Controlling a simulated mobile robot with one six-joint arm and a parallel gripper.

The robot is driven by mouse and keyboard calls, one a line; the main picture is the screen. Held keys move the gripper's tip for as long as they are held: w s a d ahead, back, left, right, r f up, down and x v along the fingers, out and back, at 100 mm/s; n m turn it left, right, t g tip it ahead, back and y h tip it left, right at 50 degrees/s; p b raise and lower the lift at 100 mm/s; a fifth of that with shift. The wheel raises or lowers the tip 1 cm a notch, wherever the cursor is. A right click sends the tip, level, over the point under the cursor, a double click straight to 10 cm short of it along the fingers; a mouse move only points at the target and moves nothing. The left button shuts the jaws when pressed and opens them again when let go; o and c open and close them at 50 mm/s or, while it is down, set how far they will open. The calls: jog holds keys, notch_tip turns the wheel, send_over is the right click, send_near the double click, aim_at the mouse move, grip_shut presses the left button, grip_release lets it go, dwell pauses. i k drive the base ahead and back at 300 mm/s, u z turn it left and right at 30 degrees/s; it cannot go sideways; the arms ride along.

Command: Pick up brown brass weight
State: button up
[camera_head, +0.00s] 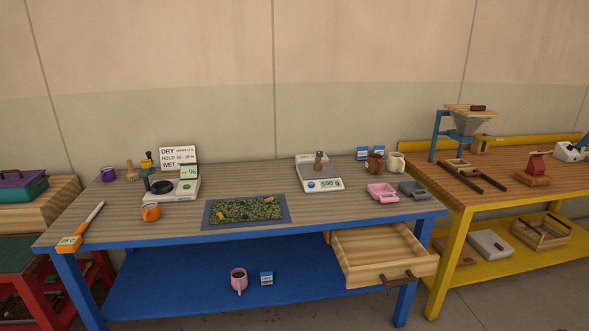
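The brown brass weight (319,161) is small and upright, with a narrower knob on top. It stands on the plate of a white digital scale (332,185) at the back middle-right of the blue-framed table (300,212). The scale's display is lit and seems to read 500 g. Nothing covers the weight from this side. My gripper is not in view.
A tray of green beans (206,216) lies left of the scale. An open drawer (383,250) juts out at the front. A moisture meter (172,190) stands left.

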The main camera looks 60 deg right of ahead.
aim_at(318, 167)
jog(key=u, duration=0.3)
jog(key=k, duration=1)
jog(key=z, duration=0.9)
jog(key=k, duration=0.5)
jog(key=z, duration=0.8)
jog(key=i, duration=1.4)
jog(key=u, duration=0.25)
